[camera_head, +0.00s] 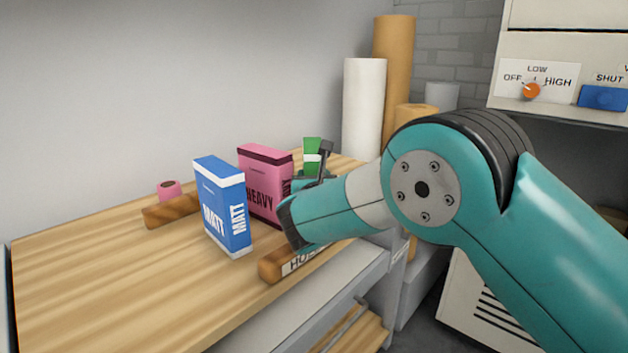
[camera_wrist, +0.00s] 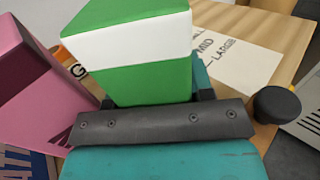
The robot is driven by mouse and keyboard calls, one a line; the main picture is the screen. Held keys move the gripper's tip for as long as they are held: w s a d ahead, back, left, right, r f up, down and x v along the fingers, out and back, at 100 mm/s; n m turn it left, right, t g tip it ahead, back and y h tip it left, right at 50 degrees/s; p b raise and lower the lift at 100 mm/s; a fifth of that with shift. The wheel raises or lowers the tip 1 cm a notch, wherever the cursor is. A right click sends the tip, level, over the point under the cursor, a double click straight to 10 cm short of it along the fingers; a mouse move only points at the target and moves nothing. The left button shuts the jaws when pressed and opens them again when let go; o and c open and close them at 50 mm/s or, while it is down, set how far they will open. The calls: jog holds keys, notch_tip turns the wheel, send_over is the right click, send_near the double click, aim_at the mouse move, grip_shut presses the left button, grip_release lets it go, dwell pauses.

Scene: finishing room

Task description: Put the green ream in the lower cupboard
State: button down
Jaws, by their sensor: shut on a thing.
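The green ream (camera_head: 312,145), a green block with a white band, stands upright at the far part of the wooden bench. It also shows large in the wrist view (camera_wrist: 140,80). My gripper (camera_head: 318,172) is shut on it, its dark fingers on either side of the ream's lower part in the wrist view (camera_wrist: 155,102). I cannot tell whether the ream touches the bench top. Below the bench front is a wooden surface with a metal bar (camera_head: 345,325); I cannot tell whether this is the lower cupboard.
A pink "HEAVY" pack (camera_head: 265,185) stands close left of my gripper, with a blue "MATT" pack (camera_head: 223,205) nearer. A wooden label block (camera_head: 275,265) lies at the bench edge. Tall rolls (camera_head: 363,110) stand behind. A machine (camera_head: 560,65) is at right. The bench's near left is clear.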

notch_tip(320, 180, up, 20)
jog(key=p, duration=0.3)
jog(key=shift+r, duration=0.15)
